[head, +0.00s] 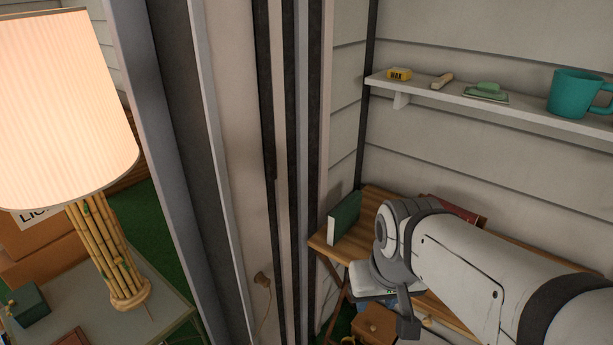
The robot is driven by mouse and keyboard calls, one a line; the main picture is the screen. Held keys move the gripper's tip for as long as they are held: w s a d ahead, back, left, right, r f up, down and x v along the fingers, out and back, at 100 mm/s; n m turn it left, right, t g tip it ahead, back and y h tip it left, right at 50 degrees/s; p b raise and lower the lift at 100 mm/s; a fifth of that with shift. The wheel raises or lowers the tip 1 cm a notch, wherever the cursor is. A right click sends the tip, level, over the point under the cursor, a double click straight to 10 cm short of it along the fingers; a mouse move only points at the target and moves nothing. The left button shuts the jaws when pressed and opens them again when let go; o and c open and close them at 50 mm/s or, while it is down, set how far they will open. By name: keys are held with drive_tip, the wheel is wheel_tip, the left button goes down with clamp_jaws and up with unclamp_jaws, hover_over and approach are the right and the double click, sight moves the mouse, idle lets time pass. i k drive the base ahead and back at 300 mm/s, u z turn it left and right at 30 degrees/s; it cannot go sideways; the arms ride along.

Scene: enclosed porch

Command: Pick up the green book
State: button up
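A dark green book (344,218) stands upright near the left end of a wooden table (326,241), with pale page edges showing. My arm reaches in from the lower right, and its wrist is just right of the book, closer to the camera. A grey part of my gripper (408,316) points down over the table. The fingertips are not clear, so I cannot tell if it is open or shut. No contact with the book shows.
A red book (455,209) lies behind my arm. A wall shelf (530,112) above holds a yellow wax tin (399,74), a brush, a green item and a teal mug (577,94). Dark upright posts stand left of the table. A lit lamp (62,110) stands at far left.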

sight(340, 221)
drive_tip(key=u, duration=0.15)
drive_tip(key=i, duration=1)
drive_tip(key=z, duration=0.35)
